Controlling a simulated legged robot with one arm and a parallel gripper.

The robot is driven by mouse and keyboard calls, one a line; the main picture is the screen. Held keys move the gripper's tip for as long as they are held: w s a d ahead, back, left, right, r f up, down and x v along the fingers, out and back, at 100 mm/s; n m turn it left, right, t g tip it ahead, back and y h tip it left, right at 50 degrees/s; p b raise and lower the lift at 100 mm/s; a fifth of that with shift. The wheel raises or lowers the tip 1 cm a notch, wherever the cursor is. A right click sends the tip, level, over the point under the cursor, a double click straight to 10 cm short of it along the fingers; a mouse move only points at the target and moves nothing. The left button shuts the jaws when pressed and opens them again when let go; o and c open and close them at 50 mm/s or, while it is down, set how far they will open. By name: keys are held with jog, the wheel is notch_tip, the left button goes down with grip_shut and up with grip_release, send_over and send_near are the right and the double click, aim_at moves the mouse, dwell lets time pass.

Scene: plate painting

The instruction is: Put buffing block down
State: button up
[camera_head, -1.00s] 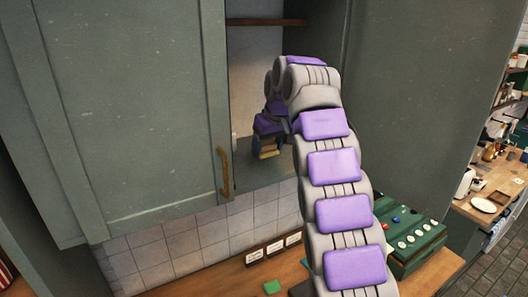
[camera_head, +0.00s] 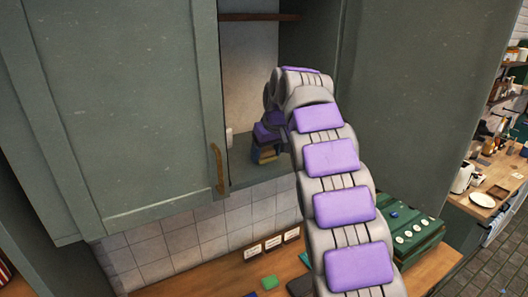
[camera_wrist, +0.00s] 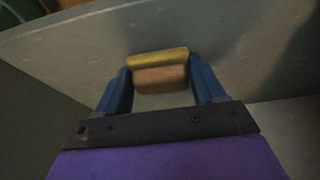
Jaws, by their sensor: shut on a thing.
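The buffing block (camera_wrist: 160,78), with a yellow layer and a tan-brown layer, sits between the two blue fingers of my gripper (camera_wrist: 161,90) in the wrist view. My gripper is shut on it. In the head view the block (camera_head: 264,156) shows below my gripper (camera_head: 266,142), inside the open cupboard, low over its bottom board (camera_head: 255,176). I cannot tell whether the block touches the board. My own arm hides part of the cupboard's right side.
The cupboard door (camera_head: 130,110) stands at the left, with a brass handle (camera_head: 218,168). A shelf (camera_head: 260,17) crosses the cupboard above. Below, the wooden counter holds a green block (camera_head: 269,282), small labelled cards (camera_head: 274,243) and a green box (camera_head: 413,232).

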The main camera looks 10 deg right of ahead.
aim_at(264, 151)
jog(key=shift+d, duration=0.4)
jog(key=o, duration=0.8)
jog(key=shift+a+f, duration=0.1)
jog(key=shift+a, duration=0.25)
jog(key=o, duration=0.4)
jog(key=shift+a, duration=0.85)
jog(key=shift+d, duration=1)
jog(key=shift+s+a+r, duration=0.1)
jog(key=shift+a+r, duration=0.35)
jog(key=v, duration=0.5)
jog(key=shift+a+p+v, duration=0.35)
jog(key=shift+p+v, duration=1.1)
jog(key=shift+v, duration=1.65)
jog(key=s+f+m+g, duration=0.1)
jog(key=s+f+g, duration=0.1)
jog(key=s+f, duration=0.6)
jog(key=s+f+m+g+h, duration=0.1)
jog(key=s+f, duration=0.7)
jog(key=s, duration=1.5)
jog(key=s+a+f+m+g, duration=0.1)
jog(key=s+f+g, duration=0.2)
jog(key=s+f, duration=0.5)
jog(key=s, duration=0.8)
jog(key=shift+s+m, duration=0.25)
jog(key=shift+m, duration=0.05)
